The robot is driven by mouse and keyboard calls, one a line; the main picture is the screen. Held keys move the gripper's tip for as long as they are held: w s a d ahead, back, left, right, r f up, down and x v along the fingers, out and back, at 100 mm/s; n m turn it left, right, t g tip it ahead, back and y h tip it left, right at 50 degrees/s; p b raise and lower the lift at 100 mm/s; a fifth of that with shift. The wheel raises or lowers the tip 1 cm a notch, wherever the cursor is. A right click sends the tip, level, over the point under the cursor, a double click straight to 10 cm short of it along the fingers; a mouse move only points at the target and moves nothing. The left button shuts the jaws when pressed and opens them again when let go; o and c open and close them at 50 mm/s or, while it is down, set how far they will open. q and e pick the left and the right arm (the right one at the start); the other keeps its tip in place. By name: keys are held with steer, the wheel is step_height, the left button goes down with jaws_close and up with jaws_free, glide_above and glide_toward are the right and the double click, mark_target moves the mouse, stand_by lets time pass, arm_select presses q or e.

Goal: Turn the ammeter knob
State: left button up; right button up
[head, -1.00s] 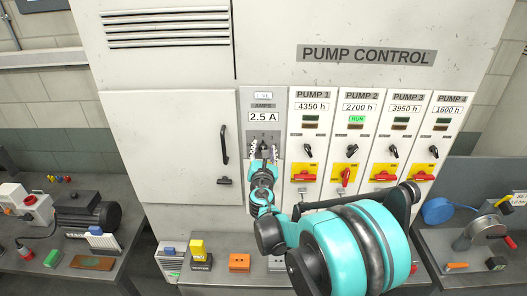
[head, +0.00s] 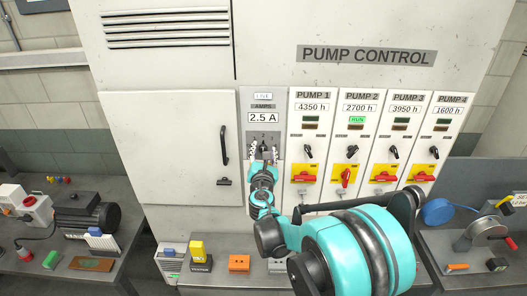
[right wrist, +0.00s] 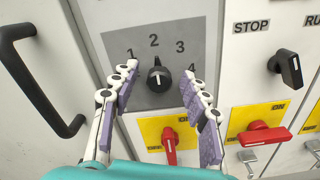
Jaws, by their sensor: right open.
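The ammeter panel shows a display reading 2.5 A (head: 263,118) in the head view. Below it is the black ammeter knob (head: 264,147), partly covered by my right gripper. In the right wrist view the knob (right wrist: 158,76) sits on a grey plate marked 1, 2, 3 and 4, with a white line on its face running roughly up and down. My right gripper (right wrist: 163,88) is open, with one padded finger on each side of the knob and a gap to it on both sides. The right gripper (head: 264,156) is at the panel in the head view. My left gripper is not in view.
Pump panels with black switches and red handles on yellow plates (right wrist: 262,132) lie right of the ammeter. A black cabinet handle (right wrist: 50,90) is on the left. Benches with tools (head: 90,250) stand left and right below.

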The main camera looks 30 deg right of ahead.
steer(key=shift+v, duration=0.8)
steer(key=shift+s, duration=0.1)
steer(key=v, duration=0.6)
stand_by(0.4)
